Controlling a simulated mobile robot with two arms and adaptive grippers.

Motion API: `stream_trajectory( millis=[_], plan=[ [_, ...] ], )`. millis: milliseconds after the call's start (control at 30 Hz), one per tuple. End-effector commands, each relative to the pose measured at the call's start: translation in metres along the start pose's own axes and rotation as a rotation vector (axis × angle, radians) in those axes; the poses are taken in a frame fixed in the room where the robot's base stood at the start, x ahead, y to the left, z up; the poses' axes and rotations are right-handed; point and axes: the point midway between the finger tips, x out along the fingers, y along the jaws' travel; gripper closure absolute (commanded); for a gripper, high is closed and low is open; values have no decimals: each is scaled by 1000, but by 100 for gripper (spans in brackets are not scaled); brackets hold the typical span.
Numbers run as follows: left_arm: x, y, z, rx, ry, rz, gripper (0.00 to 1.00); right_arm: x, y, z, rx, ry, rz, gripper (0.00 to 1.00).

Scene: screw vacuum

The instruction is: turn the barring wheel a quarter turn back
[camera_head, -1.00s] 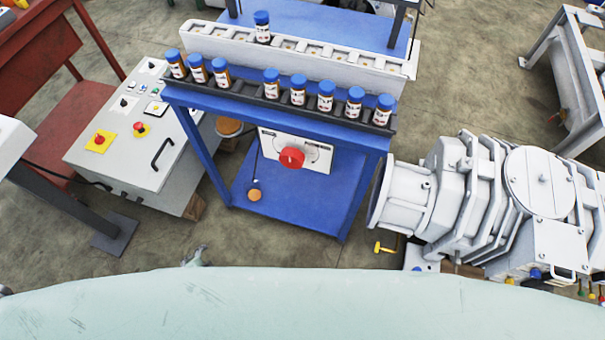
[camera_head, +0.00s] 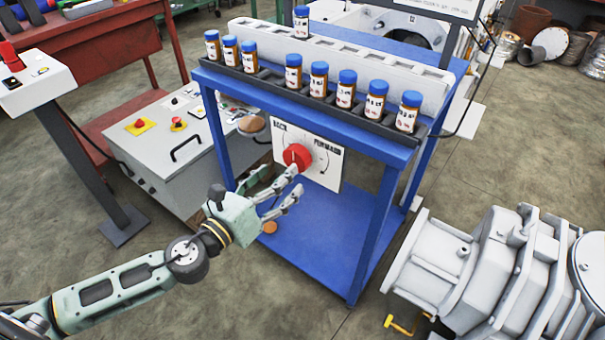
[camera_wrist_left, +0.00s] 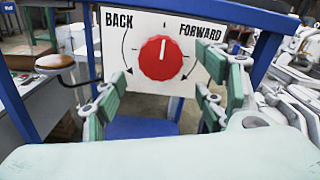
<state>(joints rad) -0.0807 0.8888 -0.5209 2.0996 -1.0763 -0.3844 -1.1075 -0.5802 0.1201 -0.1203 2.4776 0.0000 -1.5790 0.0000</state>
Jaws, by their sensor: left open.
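The barring wheel (camera_head: 297,157) is a red round knob on a white panel (camera_head: 325,166) on the front of a blue stand. In the left wrist view the wheel (camera_wrist_left: 160,58) has a white mark pointing straight up. The panel (camera_wrist_left: 130,20) there reads BACK at left and FORWARD at right, with curved arrows. My left gripper (camera_head: 294,181) is open in front of the panel, just below and near the wheel. In the left wrist view its fingers (camera_wrist_left: 163,92) stand apart on both sides of the wheel, with nothing between them. My right gripper is not in view.
Several blue-capped jars (camera_head: 319,82) stand in a black rack (camera_head: 262,85) along the top of the stand. A grey control box (camera_head: 160,150) stands at left. A large white machine (camera_head: 480,270) stands at right. The stand's blue lower shelf (camera_head: 330,240) is mostly clear.

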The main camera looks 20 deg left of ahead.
Motion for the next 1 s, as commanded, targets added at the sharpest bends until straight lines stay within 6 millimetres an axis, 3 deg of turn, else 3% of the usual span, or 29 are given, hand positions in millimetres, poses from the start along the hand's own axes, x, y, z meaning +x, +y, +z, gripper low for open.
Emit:
stream_trajectory(
  millis=[533, 1000],
  plan=[
    [66, 1, 2, -2, -2, 2, 35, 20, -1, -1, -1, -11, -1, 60],
    [76, 1, 0, -4, 1, 2, 38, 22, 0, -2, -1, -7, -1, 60]
  ],
)
